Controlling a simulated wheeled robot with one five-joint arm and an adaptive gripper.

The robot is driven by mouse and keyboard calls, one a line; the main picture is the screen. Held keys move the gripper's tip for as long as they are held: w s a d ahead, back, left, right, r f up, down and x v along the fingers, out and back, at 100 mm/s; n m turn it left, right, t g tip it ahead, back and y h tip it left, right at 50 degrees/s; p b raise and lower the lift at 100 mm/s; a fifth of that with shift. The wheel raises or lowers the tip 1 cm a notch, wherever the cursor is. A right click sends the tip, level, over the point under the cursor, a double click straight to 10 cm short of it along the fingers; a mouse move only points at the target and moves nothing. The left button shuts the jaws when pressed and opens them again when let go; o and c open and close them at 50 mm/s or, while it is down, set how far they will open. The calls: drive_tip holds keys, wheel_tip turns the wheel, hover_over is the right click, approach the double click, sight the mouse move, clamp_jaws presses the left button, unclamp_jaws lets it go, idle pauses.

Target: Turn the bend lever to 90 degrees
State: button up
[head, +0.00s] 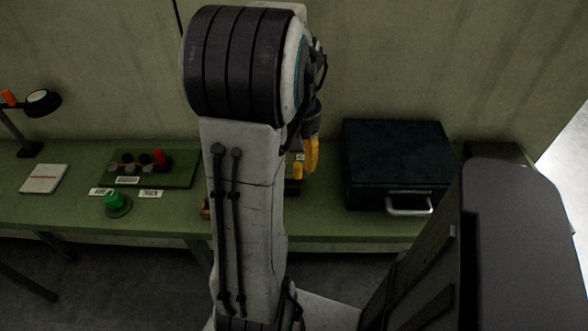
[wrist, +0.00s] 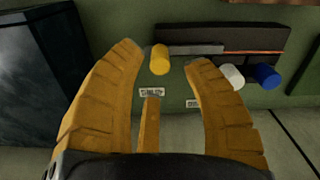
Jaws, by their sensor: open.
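A dark fixture (wrist: 245,37) lies on the green bench in the wrist view. A grey bar (wrist: 205,49) runs along it to a yellow cylindrical knob (wrist: 160,60). It looks like the bend lever, but I cannot read its angle. The yellow knob also shows in the head view (head: 297,170). A white knob (wrist: 232,76) and a blue knob (wrist: 266,75) stand at the fixture's right. My gripper (wrist: 166,52) has its yellow fingers spread. The yellow knob appears between the fingertips; I cannot tell whether they touch it. In the head view my arm hides most of the fixture.
A dark case (head: 393,160) with a grey handle stands right of my gripper in the head view. At the left are a lamp (head: 42,103), a notebook (head: 43,178), a green board (head: 185,176) with small parts and a green button (head: 115,202). A wall closes the back.

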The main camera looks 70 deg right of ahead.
sight(298, 165)
drive_tip(key=shift+f+b, duration=0.3)
drive_tip(key=shift+f, duration=2)
clamp_jaws()
